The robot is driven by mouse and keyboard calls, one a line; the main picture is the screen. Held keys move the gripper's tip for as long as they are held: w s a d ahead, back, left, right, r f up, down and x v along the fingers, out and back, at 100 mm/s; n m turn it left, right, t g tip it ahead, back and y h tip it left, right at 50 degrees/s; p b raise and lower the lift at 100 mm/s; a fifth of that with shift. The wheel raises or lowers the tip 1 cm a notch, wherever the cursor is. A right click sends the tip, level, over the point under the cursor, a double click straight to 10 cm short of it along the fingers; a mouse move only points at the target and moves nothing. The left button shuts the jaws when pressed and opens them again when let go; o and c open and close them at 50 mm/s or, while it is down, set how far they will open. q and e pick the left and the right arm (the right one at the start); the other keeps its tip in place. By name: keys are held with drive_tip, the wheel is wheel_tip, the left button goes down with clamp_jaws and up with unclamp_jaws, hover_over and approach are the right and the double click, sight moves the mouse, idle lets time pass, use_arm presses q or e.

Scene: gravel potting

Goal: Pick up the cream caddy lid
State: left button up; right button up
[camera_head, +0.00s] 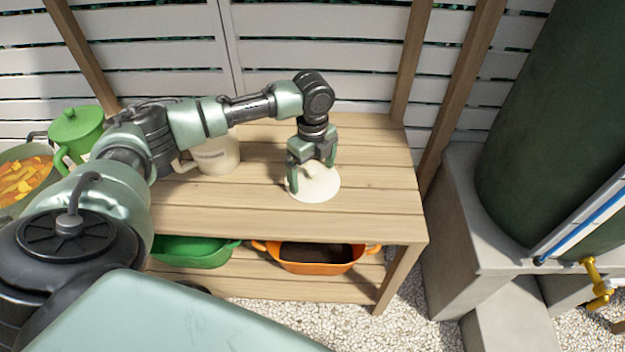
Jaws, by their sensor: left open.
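The cream caddy lid (318,187) is a pale round disc with a small knob, lying on the slatted wooden bench top (375,203) toward its right. My left gripper (311,176) is directly over the lid, pointing down and open, with its fingers on either side of the knob. I cannot tell whether the fingers touch the lid. A cream caddy (219,157) with a handle stands on the bench to the left, partly behind my left arm. My right gripper is not in view.
A green lidded container (77,129) and a pot of orange pieces (24,180) are at the far left. A green tub (196,251) and an orange tub (318,262) with dark contents sit on the lower shelf. A dark green tank (550,120) stands at right. The bench's right end is clear.

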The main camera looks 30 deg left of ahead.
use_arm(q)
clamp_jaws()
